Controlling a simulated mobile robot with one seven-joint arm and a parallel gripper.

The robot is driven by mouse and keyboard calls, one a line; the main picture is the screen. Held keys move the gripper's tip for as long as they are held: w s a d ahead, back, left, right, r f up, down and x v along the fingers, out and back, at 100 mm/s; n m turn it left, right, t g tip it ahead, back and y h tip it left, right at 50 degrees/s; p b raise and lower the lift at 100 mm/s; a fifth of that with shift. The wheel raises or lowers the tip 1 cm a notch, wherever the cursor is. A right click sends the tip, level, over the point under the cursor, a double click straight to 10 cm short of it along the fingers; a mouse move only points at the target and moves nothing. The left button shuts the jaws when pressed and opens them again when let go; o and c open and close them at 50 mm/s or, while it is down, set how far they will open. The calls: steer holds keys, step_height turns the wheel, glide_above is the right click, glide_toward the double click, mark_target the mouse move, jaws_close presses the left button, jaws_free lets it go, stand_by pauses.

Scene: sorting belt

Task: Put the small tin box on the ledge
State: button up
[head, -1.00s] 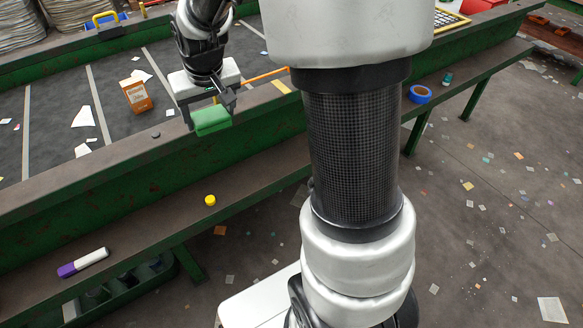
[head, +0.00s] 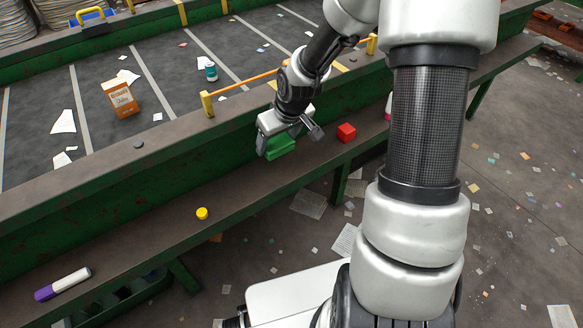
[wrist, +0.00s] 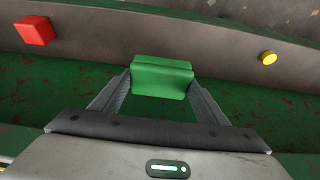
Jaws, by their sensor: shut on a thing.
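The small tin box (head: 281,147) is a plain green block. My gripper (head: 277,146) is shut on it, in front of the belt's green side wall. The wrist view also shows the box (wrist: 161,76) between the two fingers. The ledge (head: 245,190) is the long brown shelf below that wall. It crosses the upper part of the wrist view (wrist: 150,38). The box appears held above the ledge, with no clear contact; the exact gap cannot be told.
On the ledge are a red cube (head: 346,132) to the right, a yellow cap (head: 202,213) to the left and a purple-white marker (head: 62,283) further left. Between cap and cube the ledge is clear. An orange carton (head: 121,99) and a teal container (head: 210,70) are on the belt.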

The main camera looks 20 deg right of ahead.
mark_target(276, 170)
step_height(276, 170, down, 10)
steer(key=b, duration=0.3)
steer(key=shift+f, duration=0.25)
steer(key=o, duration=1.1)
steer(key=shift+r, duration=0.1)
steer(key=shift+c, duration=0.2)
steer(key=shift+r, duration=0.3)
steer(key=p+v, duration=0.4)
steer(key=v, duration=0.7)
steer(key=shift+s+r, duration=0.2)
steer(key=shift+r, duration=0.1)
steer(key=shift+d, duration=0.15)
